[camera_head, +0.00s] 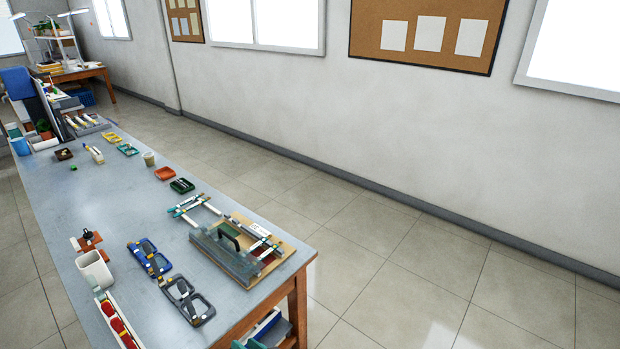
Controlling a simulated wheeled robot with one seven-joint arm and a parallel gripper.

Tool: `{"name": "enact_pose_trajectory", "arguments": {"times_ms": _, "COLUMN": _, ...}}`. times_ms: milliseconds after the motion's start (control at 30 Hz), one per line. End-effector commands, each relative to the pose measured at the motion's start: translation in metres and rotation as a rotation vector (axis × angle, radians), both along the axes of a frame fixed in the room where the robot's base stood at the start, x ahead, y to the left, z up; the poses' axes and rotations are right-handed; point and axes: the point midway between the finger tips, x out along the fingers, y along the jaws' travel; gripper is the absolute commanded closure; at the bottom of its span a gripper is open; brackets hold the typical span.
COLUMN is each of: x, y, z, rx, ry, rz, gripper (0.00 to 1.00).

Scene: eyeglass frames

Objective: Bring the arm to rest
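My arm and my gripper do not show in the head view, so the gripper's state cannot be seen. A long workbench (130,215) with a grey-blue top runs from the lower middle to the upper left. A blue-trimmed eyeglass frame (150,257) and a dark eyeglass frame (187,299) lie near its front end.
A white bin (95,269) and a rack of red items (117,320) stand along the left edge. Small trays, including an orange one (165,173), lie along the right edge. A second desk (78,73) stands far back. Tiled floor (400,265) right of the bench is clear.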

Motion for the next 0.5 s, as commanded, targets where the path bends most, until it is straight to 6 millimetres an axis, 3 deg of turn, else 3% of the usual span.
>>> {"name": "enact_pose_trajectory", "arguments": {"times_ms": 200, "x": -0.052, "y": -0.038, "z": -0.048, "rx": -0.06, "ry": 0.014, "rz": -0.188, "gripper": 0.69}}
{"name": "enact_pose_trajectory", "arguments": {"times_ms": 500, "x": -0.138, "y": -0.096, "z": -0.076, "rx": -0.176, "ry": -0.025, "rz": -0.415, "gripper": 0.69}}
